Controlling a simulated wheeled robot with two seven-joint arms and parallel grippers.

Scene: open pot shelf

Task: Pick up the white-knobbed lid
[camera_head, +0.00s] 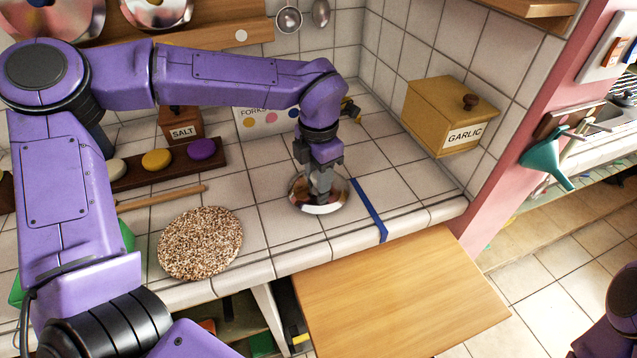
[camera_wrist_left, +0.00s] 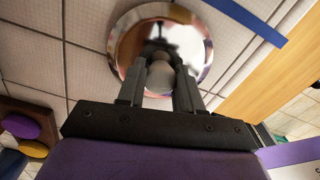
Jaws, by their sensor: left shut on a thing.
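The lid (camera_head: 333,203) is a round shiny metal disc on the white tiled counter, left of a blue tape strip. In the left wrist view the lid (camera_wrist_left: 198,43) shows its pale, whitish knob (camera_wrist_left: 160,76) between my fingers. My left gripper (camera_head: 319,194) points down over the lid's middle and is shut on the knob; it also shows in the left wrist view (camera_wrist_left: 160,68). I cannot tell whether the lid touches the counter. My right gripper is not in view; a purple part of mine shows at the lower right of the head view.
A speckled round mat (camera_head: 200,243) lies left of the lid. The blue tape (camera_head: 369,208) runs on its right. A GARLIC box (camera_head: 450,112) stands at the back right, a SALT box (camera_head: 181,123) at the back left. A wooden board (camera_head: 400,295) juts out below the counter's front edge.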

